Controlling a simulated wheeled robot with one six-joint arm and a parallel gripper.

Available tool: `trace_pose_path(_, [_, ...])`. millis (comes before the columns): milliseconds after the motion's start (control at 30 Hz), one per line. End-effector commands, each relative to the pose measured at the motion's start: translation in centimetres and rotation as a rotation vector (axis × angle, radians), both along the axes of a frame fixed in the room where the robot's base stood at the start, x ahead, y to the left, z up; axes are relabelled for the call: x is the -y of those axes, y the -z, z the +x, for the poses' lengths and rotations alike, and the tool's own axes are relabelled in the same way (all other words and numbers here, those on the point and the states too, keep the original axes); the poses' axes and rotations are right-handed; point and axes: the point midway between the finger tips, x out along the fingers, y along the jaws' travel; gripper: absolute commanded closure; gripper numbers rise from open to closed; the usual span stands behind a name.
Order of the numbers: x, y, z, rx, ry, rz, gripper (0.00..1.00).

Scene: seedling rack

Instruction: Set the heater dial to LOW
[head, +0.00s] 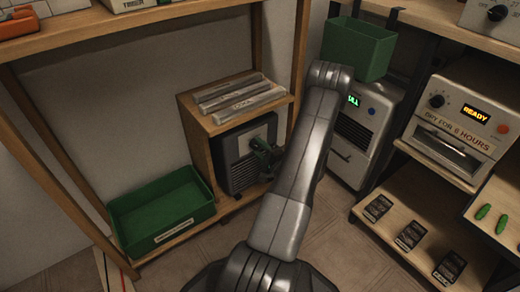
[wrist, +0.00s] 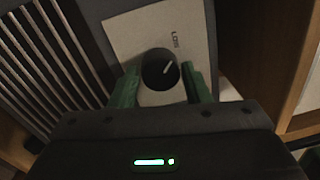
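The heater (head: 240,160) is a dark box with a slatted front, standing in the wooden cabinet in the head view. Its black round dial (wrist: 158,72) sits on a pale plate in the wrist view. My gripper (head: 265,158) is at the heater's front. In the wrist view, my gripper's green fingers (wrist: 161,85) stand apart on either side of the dial; I cannot tell whether they touch it. The dial is hidden in the head view.
A green bin (head: 358,47) sits above a white-fronted unit (head: 365,130) on the right. Wooden cabinet sides flank the heater.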

Motion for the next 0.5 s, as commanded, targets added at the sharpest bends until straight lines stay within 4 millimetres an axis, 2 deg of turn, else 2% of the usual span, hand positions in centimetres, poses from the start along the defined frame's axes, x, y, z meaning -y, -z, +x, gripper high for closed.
trace_pose_path(33, [-0.01, 0.02, -0.01, -0.001, 0.000, 0.001, 0.46])
trace_pose_path(67, [-0.01, 0.02, -0.01, -0.001, 0.000, 0.001, 0.40])
trace_pose_path(367, [0.07, -0.01, -0.06, -0.001, 0.001, 0.002, 0.40])
trace_pose_path(500, [0.76, -0.02, -0.92, -0.004, 0.003, 0.002, 0.40])
